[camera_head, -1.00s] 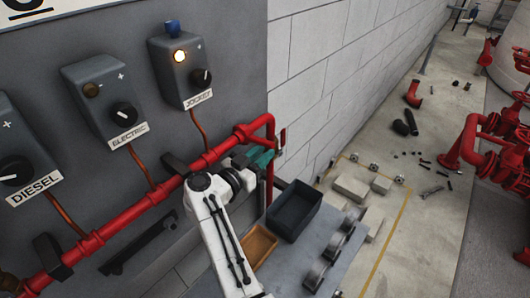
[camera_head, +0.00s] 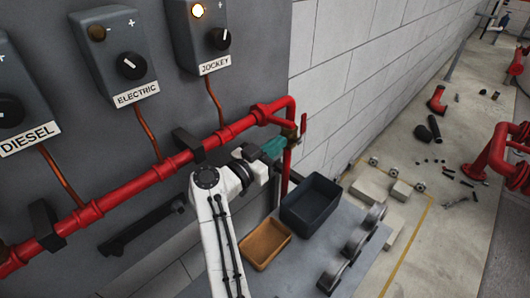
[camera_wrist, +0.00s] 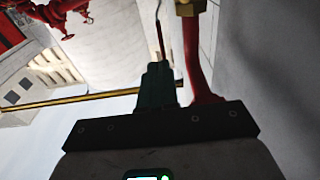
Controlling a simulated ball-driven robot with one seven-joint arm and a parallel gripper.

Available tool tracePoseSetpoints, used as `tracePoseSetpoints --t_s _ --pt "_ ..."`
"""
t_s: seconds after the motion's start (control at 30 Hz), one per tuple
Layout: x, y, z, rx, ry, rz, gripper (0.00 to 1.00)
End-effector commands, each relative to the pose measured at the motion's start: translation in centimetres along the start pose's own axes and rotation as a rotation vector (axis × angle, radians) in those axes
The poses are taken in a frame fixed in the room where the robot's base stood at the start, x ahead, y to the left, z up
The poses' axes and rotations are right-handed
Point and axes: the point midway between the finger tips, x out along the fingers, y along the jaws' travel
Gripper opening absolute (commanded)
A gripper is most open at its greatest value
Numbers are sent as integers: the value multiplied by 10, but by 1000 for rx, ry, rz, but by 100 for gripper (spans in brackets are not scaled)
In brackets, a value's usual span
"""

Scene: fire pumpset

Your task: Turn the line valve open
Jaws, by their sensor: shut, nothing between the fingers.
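The line valve is a brass body (camera_head: 289,133) with a red lever handle (camera_head: 304,125), at the right end of the red wall pipe where it bends downward. In the head view the lever looks roughly upright. My gripper (camera_head: 277,146), with teal fingers, is shut and empty just left of and below the lever, close to the valve. In the wrist view the brass valve body (camera_wrist: 190,7) is at the top, right of my fingertips (camera_wrist: 157,68). A thin dark red bar (camera_wrist: 160,38), probably the lever, shows just past the tips. I cannot tell whether they touch.
The red pipe (camera_head: 150,176) runs along the grey panel, under the ELECTRIC (camera_head: 130,65) and JOCKEY (camera_head: 218,39) control boxes. A dark bin (camera_head: 311,205) and a tan tray (camera_head: 264,243) stand below my gripper. Floor to the right holds scattered parts.

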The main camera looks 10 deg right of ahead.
Motion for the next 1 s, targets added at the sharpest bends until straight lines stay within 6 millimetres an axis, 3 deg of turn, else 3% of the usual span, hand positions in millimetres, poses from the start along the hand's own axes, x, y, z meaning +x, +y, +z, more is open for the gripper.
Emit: tracePoseSetpoints --t_s 0.2,0.4,1.0 --pt "42 1 0 0 -1 3 0" --pt "64 0 0 1 0 1 0" --pt "73 0 -4 0 -11 0 0"
